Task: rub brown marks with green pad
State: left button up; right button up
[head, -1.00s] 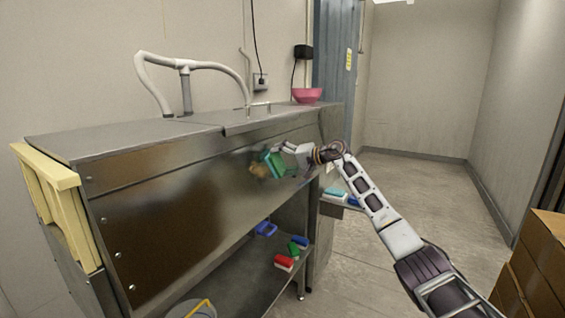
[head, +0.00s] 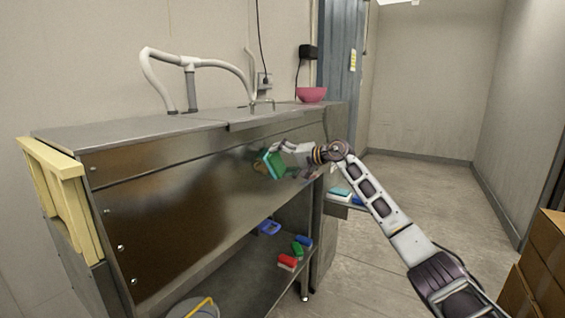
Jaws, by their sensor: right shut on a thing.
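My right gripper (head: 281,152) is shut on the green pad (head: 271,164) and holds it at the steel front panel (head: 165,195) of the sink unit. The pad is tilted, with its face toward the panel; I cannot tell whether it touches. A small brown mark (head: 258,167) shows at the pad's left edge, and the pad hides part of that area. A broad brownish tint on the panel's left may be a reflection. My left gripper is not in view.
A lower shelf (head: 245,285) holds blue, red and green brushes or blocks (head: 287,261) and a grey bucket (head: 195,307). A pink bowl (head: 311,94) stands on top. A yellow step stool (head: 62,195) leans at the left end. Cardboard boxes (head: 545,250) stand at right; the floor between is clear.

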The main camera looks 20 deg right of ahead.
aim_at(274, 164)
jog(key=shift+a, duration=0.1)
jog(key=shift+s+a+b, duration=0.55)
jog(key=shift+s+a, duration=0.05)
jog(key=shift+a, duration=0.15)
jog(key=shift+s+a, duration=0.4)
jog(key=shift+a, duration=0.1)
pick_arm(q)
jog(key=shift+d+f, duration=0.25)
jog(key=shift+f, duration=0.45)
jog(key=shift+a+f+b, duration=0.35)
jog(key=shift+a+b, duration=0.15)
jog(key=shift+b, duration=0.05)
pick_arm(e)
jog(key=shift+s+a, duration=0.45)
jog(key=shift+a, duration=0.1)
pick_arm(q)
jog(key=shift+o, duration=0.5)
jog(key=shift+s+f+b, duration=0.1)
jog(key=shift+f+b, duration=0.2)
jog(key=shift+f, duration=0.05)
pick_arm(e)
jog(key=shift+s+a, duration=0.6)
jog(key=shift+a, duration=0.15)
